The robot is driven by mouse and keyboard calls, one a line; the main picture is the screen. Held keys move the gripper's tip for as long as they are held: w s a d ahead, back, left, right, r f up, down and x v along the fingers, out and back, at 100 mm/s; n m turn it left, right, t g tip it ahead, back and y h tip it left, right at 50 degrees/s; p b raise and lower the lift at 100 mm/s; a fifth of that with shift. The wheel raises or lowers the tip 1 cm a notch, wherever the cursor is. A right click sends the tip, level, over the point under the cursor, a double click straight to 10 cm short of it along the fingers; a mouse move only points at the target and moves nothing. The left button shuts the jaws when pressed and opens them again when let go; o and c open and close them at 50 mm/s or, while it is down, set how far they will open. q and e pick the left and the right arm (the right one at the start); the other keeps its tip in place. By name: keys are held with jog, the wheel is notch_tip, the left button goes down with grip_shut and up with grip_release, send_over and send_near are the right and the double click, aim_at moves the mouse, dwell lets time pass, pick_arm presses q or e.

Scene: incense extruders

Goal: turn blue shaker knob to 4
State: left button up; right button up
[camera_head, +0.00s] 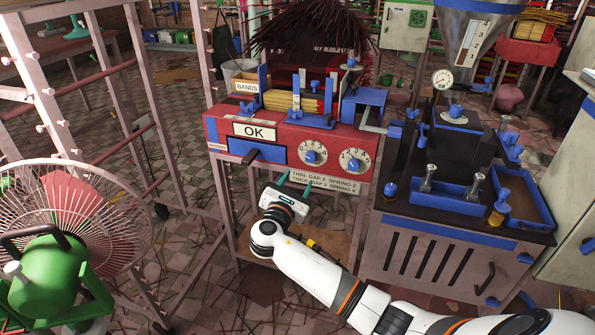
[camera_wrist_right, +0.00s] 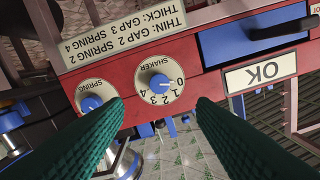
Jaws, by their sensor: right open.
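The shaker dial (camera_wrist_right: 158,84) is a white round plate with a blue knob on the red machine front. In the head view it is the left one of two dials (camera_head: 313,154). Its numbers run from 0 to 4, upside down in the wrist view. The knob's pointer seems to face the 0 side, but it is small. My right gripper (camera_head: 295,181) is open, its green fingers below the dials in the head view. In the wrist view the fingers (camera_wrist_right: 157,105) spread to either side of the shaker dial, apart from the knob and empty. My left gripper is not seen.
The spring dial (camera_wrist_right: 92,102) sits beside the shaker dial, near one finger. A label plate (camera_head: 325,182) lies below the dials. An OK sign (camera_head: 254,131) and blue drawer (camera_head: 258,151) are left of them. A metal press (camera_head: 460,160) stands right, a fan (camera_head: 75,215) left.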

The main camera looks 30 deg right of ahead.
aim_at(310, 159)
jog(key=b+x, duration=0.1)
jog(key=x, duration=0.8)
jog(key=shift+w+d+f, duration=0.1)
jog(key=shift+w+d, duration=0.1)
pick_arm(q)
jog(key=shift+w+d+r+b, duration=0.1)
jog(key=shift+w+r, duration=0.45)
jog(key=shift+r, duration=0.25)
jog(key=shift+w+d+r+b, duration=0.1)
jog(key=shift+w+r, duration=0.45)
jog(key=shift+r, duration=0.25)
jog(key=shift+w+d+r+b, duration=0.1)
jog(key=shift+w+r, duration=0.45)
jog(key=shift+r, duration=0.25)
pick_arm(e)
jog(key=shift+w+d, duration=0.35)
jog(key=shift+d, duration=0.1)
jog(key=c, duration=1)
jog(key=shift+o, duration=0.2)
